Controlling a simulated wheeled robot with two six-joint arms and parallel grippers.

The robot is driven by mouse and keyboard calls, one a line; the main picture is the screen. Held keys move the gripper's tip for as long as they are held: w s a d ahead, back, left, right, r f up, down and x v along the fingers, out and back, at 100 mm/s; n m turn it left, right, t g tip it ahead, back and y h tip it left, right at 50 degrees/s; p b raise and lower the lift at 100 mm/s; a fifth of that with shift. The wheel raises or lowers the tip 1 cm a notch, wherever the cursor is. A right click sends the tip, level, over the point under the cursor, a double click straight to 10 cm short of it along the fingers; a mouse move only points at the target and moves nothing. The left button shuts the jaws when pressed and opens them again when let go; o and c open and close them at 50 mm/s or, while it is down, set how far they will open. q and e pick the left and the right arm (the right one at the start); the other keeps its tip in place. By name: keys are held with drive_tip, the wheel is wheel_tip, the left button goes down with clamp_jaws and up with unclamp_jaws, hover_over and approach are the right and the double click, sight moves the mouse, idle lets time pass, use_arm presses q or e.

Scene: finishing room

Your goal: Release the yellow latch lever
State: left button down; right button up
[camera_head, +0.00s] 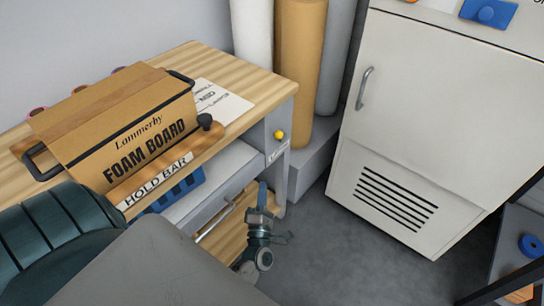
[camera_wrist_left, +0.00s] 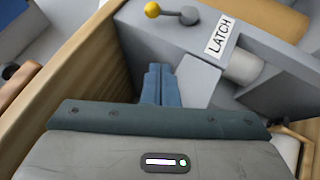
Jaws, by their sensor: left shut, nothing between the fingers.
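The latch lever's yellow knob (camera_head: 279,134) sits on the grey end post of the workbench, above a small white label. In the left wrist view the yellow knob (camera_wrist_left: 152,9) is at the top edge, with a short grey arm running to a round grey pivot (camera_wrist_left: 188,15). A label reading LATCH (camera_wrist_left: 222,37) is to its right. My left gripper (camera_head: 262,188) is below the knob, in front of the bench, and apart from the lever. Its blue fingers (camera_wrist_left: 160,70) are shut together and empty. My right gripper is not in view.
A foam board box (camera_head: 140,125) and a HOLD BAR strip (camera_head: 155,180) are on the wooden bench (camera_head: 235,75). A drawer handle (camera_head: 213,222) is beside my left gripper. Tall rolls (camera_head: 300,60) and a white cabinet (camera_head: 440,110) stand behind.

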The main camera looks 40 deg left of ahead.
sight(281, 136)
use_arm(q)
drive_tip(key=shift+s+a+r+n+y, duration=0.15)
drive_tip(key=shift+r+n+y, duration=0.25)
drive_tip(key=shift+n, duration=0.2)
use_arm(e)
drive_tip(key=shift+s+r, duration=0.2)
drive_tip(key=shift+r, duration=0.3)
